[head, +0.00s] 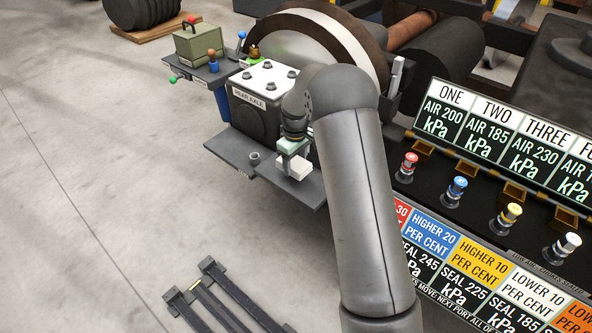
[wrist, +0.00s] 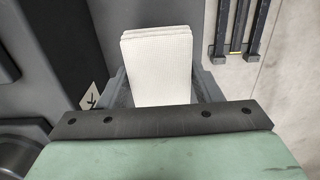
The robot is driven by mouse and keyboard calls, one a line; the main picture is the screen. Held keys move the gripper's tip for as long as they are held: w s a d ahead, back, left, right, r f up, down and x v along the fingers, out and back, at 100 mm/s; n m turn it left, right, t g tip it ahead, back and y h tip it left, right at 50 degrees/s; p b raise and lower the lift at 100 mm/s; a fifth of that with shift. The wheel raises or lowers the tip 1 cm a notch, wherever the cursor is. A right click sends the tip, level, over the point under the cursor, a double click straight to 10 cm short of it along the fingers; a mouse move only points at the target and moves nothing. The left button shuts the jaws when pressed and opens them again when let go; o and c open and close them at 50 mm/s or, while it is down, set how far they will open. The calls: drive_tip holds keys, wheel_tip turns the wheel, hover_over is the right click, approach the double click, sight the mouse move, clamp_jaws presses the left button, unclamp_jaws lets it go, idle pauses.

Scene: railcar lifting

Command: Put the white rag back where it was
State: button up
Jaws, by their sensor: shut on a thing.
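The white rag (head: 292,170) is a folded, layered pad at the dark grey shelf in front of the rear axle box. My gripper (head: 291,156) is directly above it, pointing down, and is shut on the rag. In the wrist view the rag (wrist: 157,62) sticks out beyond the dark bar and green part of my gripper, with a grey shelf surface behind it. The gripped part of the rag is hidden. I cannot tell whether the rag rests on the shelf or hangs just above it.
The rear axle box (head: 262,95) stands behind the shelf (head: 300,187). A small cup-like fitting (head: 254,159) is at the shelf's left. A green case (head: 199,42) sits on a side shelf. A panel with coloured knobs (head: 460,188) is right. Dark rails (head: 222,300) lie on open floor.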

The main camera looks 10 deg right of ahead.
sight(296, 169)
drive_tip(key=shift+w+d+f, duration=0.15)
drive_tip(key=shift+f, duration=0.2)
drive_tip(key=shift+w+f+b, duration=0.2)
drive_tip(key=shift+f+b, duration=0.1)
drive_tip(key=shift+f, duration=1.4)
drive_tip(key=shift+f, duration=0.1)
drive_tip(key=o, duration=0.9)
drive_tip(key=shift+o, duration=0.2)
